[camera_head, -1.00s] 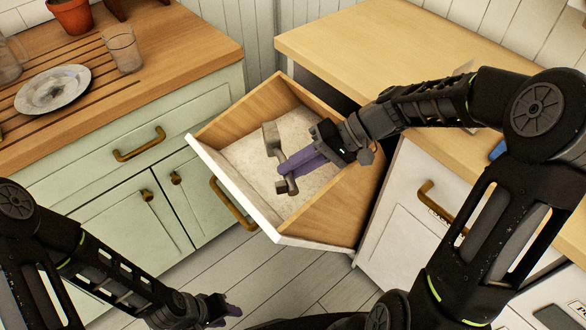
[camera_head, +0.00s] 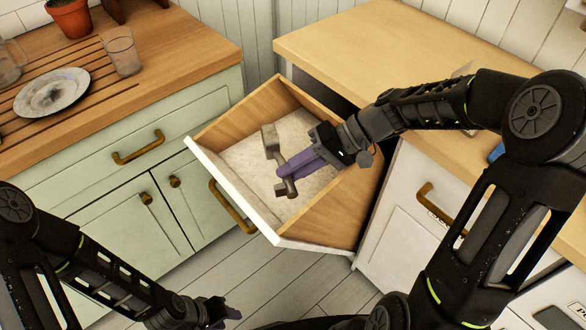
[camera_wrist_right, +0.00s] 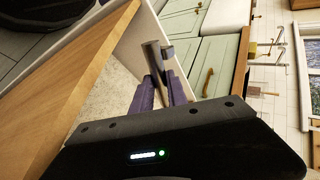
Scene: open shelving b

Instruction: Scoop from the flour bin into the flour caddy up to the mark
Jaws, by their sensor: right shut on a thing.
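The flour bin (camera_head: 233,183) is a pulled-out wooden drawer with a white front, holding pale flour (camera_head: 240,155). My right gripper (camera_head: 284,172) has purple fingers and is shut on the handle of a grey metal scoop (camera_head: 268,138), inside the drawer over the flour. The scoop also shows between the purple fingers in the right wrist view (camera_wrist_right: 154,62). I cannot tell whether its head touches the flour or holds any. My left gripper (camera_head: 236,312) is low at the bottom edge, away from the drawer, its jaw opening unclear. I cannot make out a flour caddy.
A wooden counter (camera_head: 420,50) lies behind the drawer. The left counter (camera_head: 180,55) carries a plate (camera_head: 52,92), a glass (camera_head: 121,50) and a terracotta pot (camera_head: 70,18). Open floor lies below the drawer.

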